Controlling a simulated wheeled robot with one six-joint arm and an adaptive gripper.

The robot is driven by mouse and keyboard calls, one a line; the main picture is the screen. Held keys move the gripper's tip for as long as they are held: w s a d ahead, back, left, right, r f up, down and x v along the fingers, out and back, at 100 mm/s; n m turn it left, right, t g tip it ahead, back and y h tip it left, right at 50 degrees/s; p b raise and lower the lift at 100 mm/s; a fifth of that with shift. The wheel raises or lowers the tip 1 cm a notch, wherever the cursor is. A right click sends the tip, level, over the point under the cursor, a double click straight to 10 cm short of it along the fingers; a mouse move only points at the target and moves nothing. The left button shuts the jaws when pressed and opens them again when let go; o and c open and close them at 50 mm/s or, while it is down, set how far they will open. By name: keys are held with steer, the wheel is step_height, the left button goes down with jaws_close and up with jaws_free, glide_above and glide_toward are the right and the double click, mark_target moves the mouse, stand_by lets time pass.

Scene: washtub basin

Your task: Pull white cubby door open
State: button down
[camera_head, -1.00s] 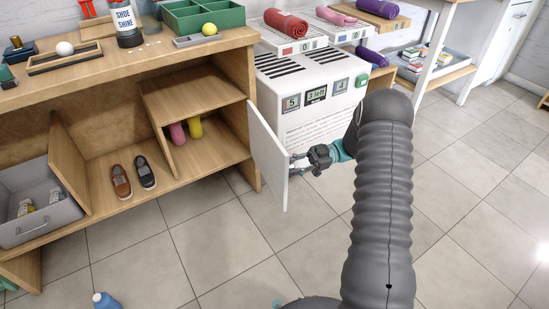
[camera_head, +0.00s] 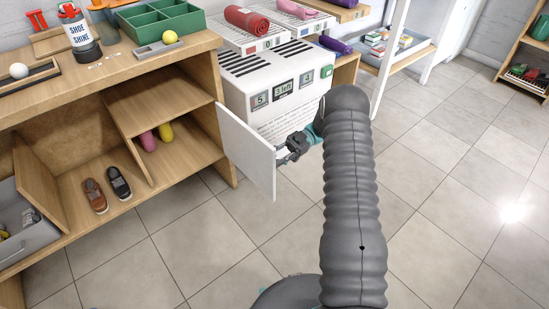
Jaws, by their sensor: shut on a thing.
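The white cubby door (camera_head: 245,150) stands swung out from the right post of the wooden shelf unit. Its broad face shows to me, and the cubby opening to its left is uncovered. My gripper (camera_head: 285,152) is at the door's right side, near its free edge, and is shut on the door's handle. The handle is mostly hidden by the fingers and the door. My arm reaches up from the bottom of the view to the gripper.
Pink and yellow rolls (camera_head: 157,137) lie in the cubby, with shoes (camera_head: 107,190) beside it. A white slotted cabinet (camera_head: 285,85) stands close behind the door and gripper. Tiled floor (camera_head: 440,200) is clear in front and to the right.

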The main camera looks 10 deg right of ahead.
steer(key=c, duration=0.8)
jaws_free()
steer(key=shift+c, duration=0.2)
